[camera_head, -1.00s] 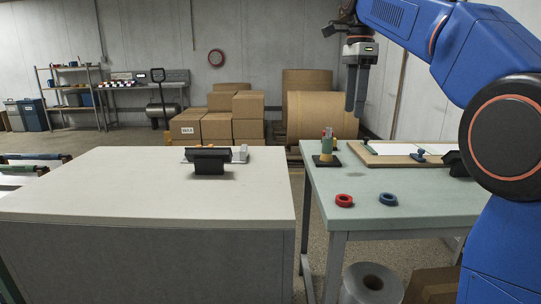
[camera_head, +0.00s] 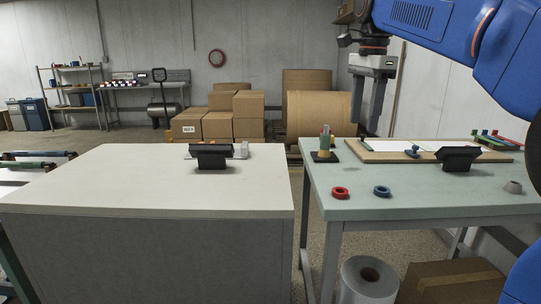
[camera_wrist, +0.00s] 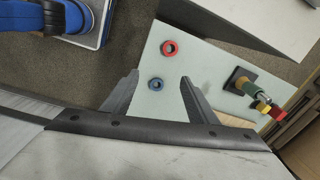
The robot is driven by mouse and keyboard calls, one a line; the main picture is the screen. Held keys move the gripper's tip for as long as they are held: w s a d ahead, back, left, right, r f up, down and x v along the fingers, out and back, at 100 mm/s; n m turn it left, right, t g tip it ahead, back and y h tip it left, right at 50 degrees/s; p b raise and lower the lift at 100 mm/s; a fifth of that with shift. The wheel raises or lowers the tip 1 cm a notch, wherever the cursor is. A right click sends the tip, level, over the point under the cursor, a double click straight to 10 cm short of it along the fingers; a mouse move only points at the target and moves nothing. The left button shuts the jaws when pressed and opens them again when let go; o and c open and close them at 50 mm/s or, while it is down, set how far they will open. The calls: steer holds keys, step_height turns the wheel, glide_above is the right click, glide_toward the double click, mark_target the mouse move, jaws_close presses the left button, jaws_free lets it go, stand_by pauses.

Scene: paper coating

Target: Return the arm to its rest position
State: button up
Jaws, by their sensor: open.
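My gripper (camera_head: 367,107) hangs from my raised blue arm at the upper right of the head view, fingers down. It is open and empty, in the air above the far left part of the green table (camera_head: 420,199). In the wrist view my gripper (camera_wrist: 154,92) shows two grey fingers spread apart, with the table (camera_wrist: 207,60) below and nothing between them that it holds.
A white-topped counter (camera_head: 120,190) stands left. A film roll (camera_head: 367,281) and carton (camera_head: 450,283) lie below.

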steer(key=s+d+f+n+t, duration=0.2)
steer(key=s+f+n, duration=0.5)
steer(key=s+f, duration=0.7)
steer(key=s+d+f+n+t, duration=0.2)
steer(key=s+f+n, duration=0.6)
steer(key=s+f, duration=0.7)
step_height(320, 180, down, 5)
steer(key=shift+d, duration=0.8)
